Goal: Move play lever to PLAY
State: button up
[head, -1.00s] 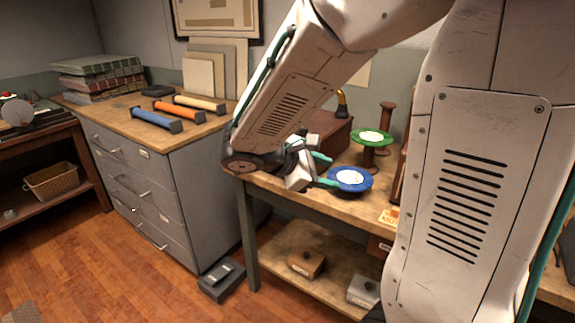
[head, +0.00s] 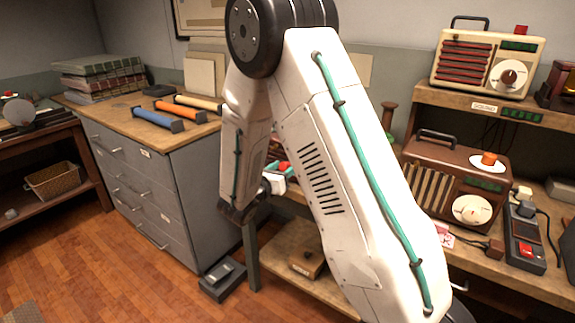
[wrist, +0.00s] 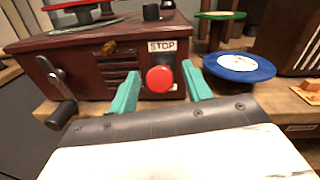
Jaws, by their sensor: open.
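The dark red wooden box (wrist: 100,52) stands on the bench in the wrist view, with a STOP label (wrist: 162,46) on its front. A round red knob (wrist: 160,79), which looks like the play lever's end, is just below that label. Another label lies lower behind the knob, mostly hidden. My gripper (wrist: 161,73) is open, its teal fingers to the left and right of the knob. I cannot tell whether either finger touches it. In the head view my arm covers most of the box.
A crank (wrist: 60,90) sticks out at the box's left front. A blue spool (wrist: 239,67) and a green spool (wrist: 221,15) stand to its right. In the head view a brown radio (head: 455,180) is farther right, and coloured rollers (head: 180,112) lie on the grey cabinet.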

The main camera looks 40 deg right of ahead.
jog(key=shift+x, duration=1.45)
grip_shut()
